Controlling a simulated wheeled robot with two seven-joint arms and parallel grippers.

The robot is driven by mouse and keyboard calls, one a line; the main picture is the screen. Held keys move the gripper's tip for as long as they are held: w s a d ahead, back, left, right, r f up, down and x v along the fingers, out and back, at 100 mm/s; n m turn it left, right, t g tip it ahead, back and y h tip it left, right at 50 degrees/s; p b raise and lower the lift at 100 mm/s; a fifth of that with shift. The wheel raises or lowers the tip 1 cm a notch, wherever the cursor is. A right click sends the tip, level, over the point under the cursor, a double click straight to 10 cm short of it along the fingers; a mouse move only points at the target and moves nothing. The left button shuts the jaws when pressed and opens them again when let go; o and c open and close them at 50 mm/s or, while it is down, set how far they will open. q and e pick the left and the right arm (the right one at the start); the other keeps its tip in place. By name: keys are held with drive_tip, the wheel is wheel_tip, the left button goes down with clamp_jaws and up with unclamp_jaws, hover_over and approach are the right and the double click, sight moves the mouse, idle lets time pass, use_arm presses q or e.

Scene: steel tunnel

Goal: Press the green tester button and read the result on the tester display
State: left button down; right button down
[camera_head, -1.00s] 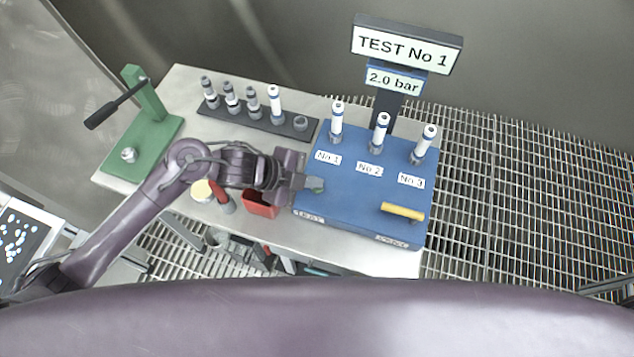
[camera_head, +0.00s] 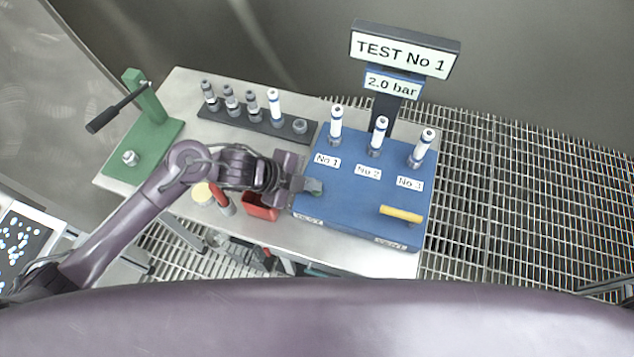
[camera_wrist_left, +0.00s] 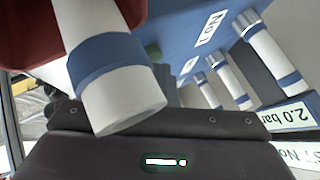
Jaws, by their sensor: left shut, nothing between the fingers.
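The blue tester (camera_head: 345,215) stands on the bench and bears three upright white cylinders, labelled No 1, No 2 and No 3. Its display (camera_head: 393,86) reads "2.0 bar", under a sign (camera_head: 404,50) reading "TEST No 1". My left gripper (camera_head: 313,188) is shut and empty, low over the tester's left edge. The green button is mostly hidden by the fingers; a small green patch (camera_wrist_left: 153,50) shows by them in the left wrist view. I cannot tell whether the fingers touch it. My right gripper is not in view.
A yellow handle (camera_head: 401,214) lies on the tester's front right. A red bin (camera_head: 262,206) is close beside my gripper. A dark rack (camera_head: 250,121) stands behind, a green lever press (camera_head: 150,130) at left. A blue-banded white cylinder (camera_wrist_left: 120,95) is close to the wrist camera.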

use_arm(q)
drive_tip(key=shift+a+r, duration=0.1)
drive_tip(key=shift+r, duration=0.35)
drive_tip(key=shift+r+p, duration=0.25)
drive_tip(key=shift+p, duration=0.05)
wheel_tip(320, 180, up, 6)
drive_tip(key=p, duration=0.5)
drive_tip(key=shift+f, duration=0.15)
